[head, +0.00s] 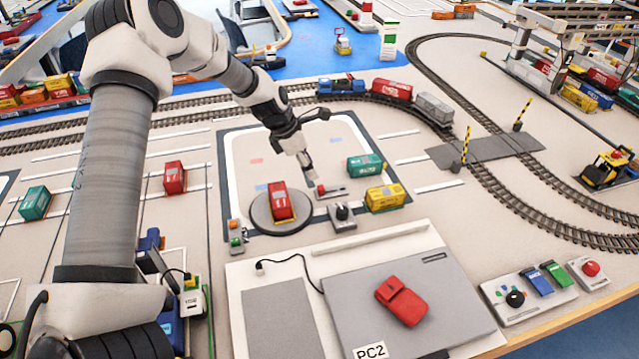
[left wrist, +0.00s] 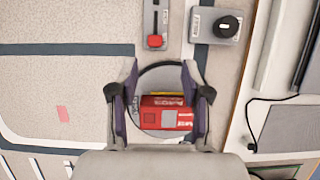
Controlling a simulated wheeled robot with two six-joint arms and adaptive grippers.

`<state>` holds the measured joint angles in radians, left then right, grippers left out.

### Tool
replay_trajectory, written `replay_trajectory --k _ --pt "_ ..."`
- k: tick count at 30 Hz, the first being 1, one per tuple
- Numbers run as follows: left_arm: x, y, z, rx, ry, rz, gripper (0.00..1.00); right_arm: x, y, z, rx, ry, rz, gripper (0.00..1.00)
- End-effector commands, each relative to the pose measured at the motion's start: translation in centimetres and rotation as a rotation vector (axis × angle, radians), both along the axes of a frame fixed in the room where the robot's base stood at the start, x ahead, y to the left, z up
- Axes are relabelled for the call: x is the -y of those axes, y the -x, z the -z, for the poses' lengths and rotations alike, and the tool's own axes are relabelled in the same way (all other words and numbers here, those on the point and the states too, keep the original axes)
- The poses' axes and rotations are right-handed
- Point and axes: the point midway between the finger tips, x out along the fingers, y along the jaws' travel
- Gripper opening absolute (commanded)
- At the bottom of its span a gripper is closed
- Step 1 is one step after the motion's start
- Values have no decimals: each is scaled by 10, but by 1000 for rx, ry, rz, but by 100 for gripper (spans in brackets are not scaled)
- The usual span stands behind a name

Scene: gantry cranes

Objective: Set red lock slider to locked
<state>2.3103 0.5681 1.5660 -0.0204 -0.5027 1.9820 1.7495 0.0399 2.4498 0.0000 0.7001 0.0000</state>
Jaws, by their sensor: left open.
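The red lock slider is a red knob on a narrow grey plate (head: 334,191), just beyond the round turntable. In the left wrist view its red knob (left wrist: 155,41) sits at the lower end of the plate's slot, the end towards my gripper. My left gripper (head: 311,181) is open and empty, pointing down close to the slider in the head view. In the left wrist view its two fingers (left wrist: 160,75) stand apart, with the knob a little beyond their tips. I cannot tell its height above the plate. My right gripper is not in view.
A red container (head: 281,201) lies on the turntable (head: 262,223). A black rotary knob on a grey box (head: 342,216) stands beside the slider. Yellow (head: 385,198) and green (head: 365,165) containers lie to the right.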

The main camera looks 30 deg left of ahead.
Motion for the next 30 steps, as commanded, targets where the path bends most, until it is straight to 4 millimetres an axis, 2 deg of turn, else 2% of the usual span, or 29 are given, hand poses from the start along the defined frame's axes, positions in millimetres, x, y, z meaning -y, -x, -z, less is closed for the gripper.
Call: replay_trajectory --k 1,3,8,15,18,27,29,30 --pt "0 0 12 0 0 0 48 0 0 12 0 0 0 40" --pt "0 0 16 0 0 0 48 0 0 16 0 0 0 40" --pt "3 -4 28 -2 -1 0 48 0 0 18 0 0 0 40" --pt "15 -17 71 -2 -2 1 48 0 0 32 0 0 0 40" --pt "18 -21 82 -1 -2 1 48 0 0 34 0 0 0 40" --pt "19 -23 85 1 -1 0 48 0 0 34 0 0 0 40" --pt "20 -23 85 1 -1 0 27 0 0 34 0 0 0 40" --pt "19 -23 85 1 -1 0 12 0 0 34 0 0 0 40"
